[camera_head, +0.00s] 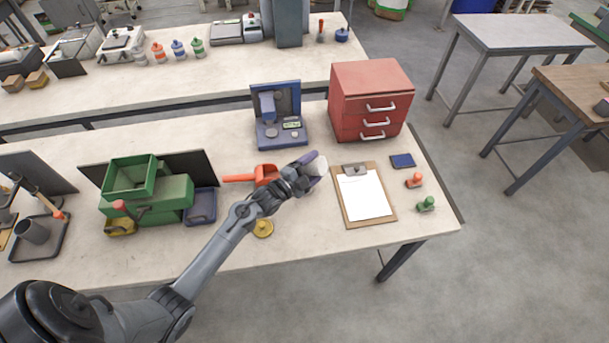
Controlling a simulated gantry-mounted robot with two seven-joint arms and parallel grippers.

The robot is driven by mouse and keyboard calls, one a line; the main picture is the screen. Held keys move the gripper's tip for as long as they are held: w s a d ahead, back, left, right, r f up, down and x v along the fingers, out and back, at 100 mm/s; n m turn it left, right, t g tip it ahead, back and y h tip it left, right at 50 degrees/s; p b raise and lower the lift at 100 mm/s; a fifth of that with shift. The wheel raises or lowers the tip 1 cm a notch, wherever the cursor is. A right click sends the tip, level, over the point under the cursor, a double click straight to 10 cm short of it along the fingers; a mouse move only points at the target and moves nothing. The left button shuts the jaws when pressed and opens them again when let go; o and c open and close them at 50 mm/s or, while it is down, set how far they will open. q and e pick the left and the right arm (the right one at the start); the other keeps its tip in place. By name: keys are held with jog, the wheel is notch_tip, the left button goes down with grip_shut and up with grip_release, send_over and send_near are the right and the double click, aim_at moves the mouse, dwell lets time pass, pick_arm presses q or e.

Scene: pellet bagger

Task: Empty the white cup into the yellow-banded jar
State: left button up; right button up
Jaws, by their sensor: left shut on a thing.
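My left gripper (310,170) is over the middle of the near bench, its arm coming in from the lower left. It is shut on the white cup (317,164), which shows as a small pale shape between purple-blue fingers. The cup's tilt and contents are too small to tell. I cannot make out a yellow-banded jar; the gripper and wrist hide part of the bench. A yellow disc-like thing (263,228) lies beside my forearm. My right gripper is not in view.
An orange scoop (265,173) lies close behind my wrist. A blue scale-like device (279,128) and a red drawer cabinet (369,101) stand behind. A clipboard (363,195) lies to the right. Green bins (160,195) stand at left. The front bench strip (310,228) is clear.

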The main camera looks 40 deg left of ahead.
pick_arm(q)
jog(key=shift+s, duration=0.15)
jog(key=shift+a, duration=0.1)
jog(key=shift+n, duration=0.3)
dwell(0.4)
jog(key=shift+t, duration=0.3)
